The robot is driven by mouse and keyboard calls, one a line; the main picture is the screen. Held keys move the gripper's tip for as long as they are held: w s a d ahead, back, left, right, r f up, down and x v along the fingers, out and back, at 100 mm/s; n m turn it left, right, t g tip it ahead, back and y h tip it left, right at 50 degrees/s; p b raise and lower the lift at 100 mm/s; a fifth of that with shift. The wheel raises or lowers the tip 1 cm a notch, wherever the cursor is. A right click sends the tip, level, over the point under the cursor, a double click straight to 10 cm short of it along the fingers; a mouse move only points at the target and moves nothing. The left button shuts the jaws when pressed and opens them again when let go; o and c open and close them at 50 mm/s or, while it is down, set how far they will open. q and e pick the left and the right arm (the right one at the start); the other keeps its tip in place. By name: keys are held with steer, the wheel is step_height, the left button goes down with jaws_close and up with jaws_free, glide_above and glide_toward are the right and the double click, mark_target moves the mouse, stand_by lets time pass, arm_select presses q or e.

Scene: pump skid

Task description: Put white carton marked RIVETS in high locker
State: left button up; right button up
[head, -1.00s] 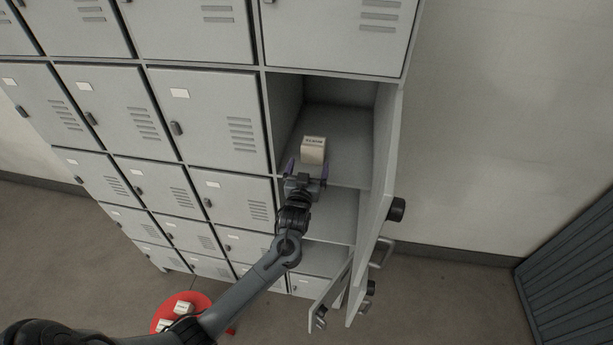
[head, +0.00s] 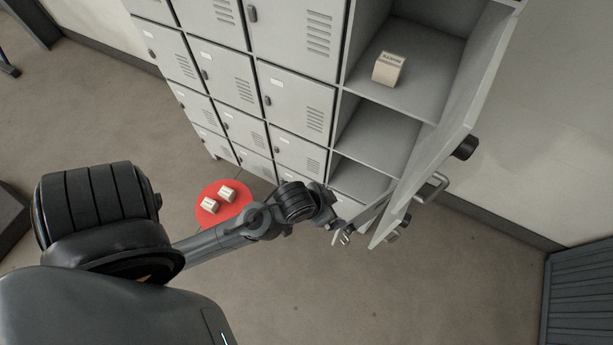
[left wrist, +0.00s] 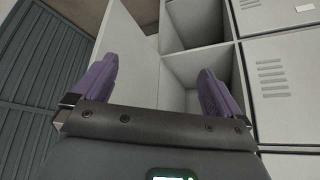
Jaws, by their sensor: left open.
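A white carton (head: 389,68) with dark print stands on the floor of the high open locker (head: 428,82); its print is too small to read for sure. Nothing is holding it. My left gripper (head: 325,209) is below and to the left of it in the head view, apart from it, beside the lower open doors. In the left wrist view its two purple fingers (left wrist: 157,72) are spread with nothing between them, and open locker compartments show beyond them. My right gripper is not in view.
A red round stool (head: 224,211) holds two small white cartons (head: 227,193). The tall locker door (head: 455,120) stands open to the right, with lower doors (head: 390,222) open beneath it. Open compartments (head: 375,135) lie below the carton. The floor at front right is clear.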

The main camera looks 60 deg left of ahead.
arm_select(q)
steer(key=s+d+m+g, duration=0.1)
steer(key=s+g, duration=0.1)
steer(key=s, duration=0.6)
steer(key=shift+d+r+g, duration=0.3)
steer(key=shift+d+r, duration=0.05)
steer(key=shift+r, duration=0.05)
